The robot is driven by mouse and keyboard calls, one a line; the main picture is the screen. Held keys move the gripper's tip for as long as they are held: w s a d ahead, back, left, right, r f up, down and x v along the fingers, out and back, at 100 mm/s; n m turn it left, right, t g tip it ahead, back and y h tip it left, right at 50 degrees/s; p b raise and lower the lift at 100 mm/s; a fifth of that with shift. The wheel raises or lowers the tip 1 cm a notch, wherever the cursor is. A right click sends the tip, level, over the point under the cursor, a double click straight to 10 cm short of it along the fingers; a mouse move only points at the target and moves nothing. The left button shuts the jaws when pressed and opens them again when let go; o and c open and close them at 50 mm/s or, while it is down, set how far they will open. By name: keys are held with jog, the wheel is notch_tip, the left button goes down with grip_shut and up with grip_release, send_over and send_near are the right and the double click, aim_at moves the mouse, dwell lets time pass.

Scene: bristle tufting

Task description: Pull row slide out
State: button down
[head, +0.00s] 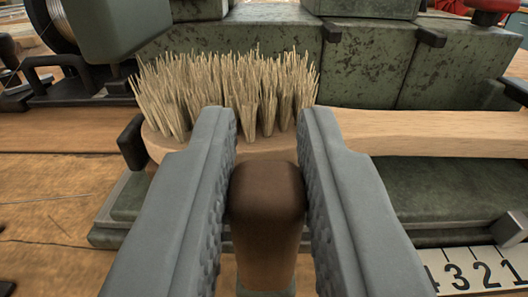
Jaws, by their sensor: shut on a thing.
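My gripper (268,150) reaches in from the bottom of the head view, its two grey padded fingers on either side of a dark brown knob (266,215). It is shut on this knob, which stands upright. I take the knob to be the row slide's handle; its lower end runs toward the picture's bottom edge and the slide under it is mostly hidden. Just beyond the fingertips lies a wooden brush (440,133) with pale bristle tufts (225,85) standing on its rounded head. Its handle runs to the right.
The brush lies over a green metal bed (440,195). A white number strip (485,268) showing 4, 3, 2, 1 is at lower right. Green machine housings (375,60) close off the back. A wire spool (62,22) is at upper left. Bare wooden bench (50,195) shows at left.

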jog(key=shift+d, duration=2.2)
jog(key=c, duration=1.3)
grip_release()
jog(key=shift+d, duration=0.25)
jog(key=shift+s+a, duration=0.1)
jog(key=shift+s, duration=0.05)
